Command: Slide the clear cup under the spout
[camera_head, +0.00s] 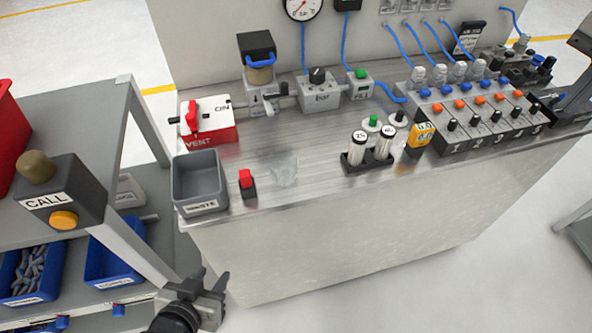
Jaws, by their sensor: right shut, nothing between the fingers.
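The clear cup (284,173) stands on the metal bench top near its front edge. It is faint and hard to make out against the metal. A small dispenser with a dark top and blue handle (258,62) stands behind it at the back wall, on a metal tap block (262,95). The spout's exact outlet is too small to tell. The cup is in front of this block and apart from it. My left gripper (207,282) is low at the bottom left, in front of the bench and well away from the cup. Its fingers look parted and empty.
A red switch (247,184) and a grey waste bin (201,184) stand left of the cup. A red-and-white vent valve box (208,122) is behind the bin. A rack of vials (368,158) stands to the right. Bench top between cup and tap block is clear.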

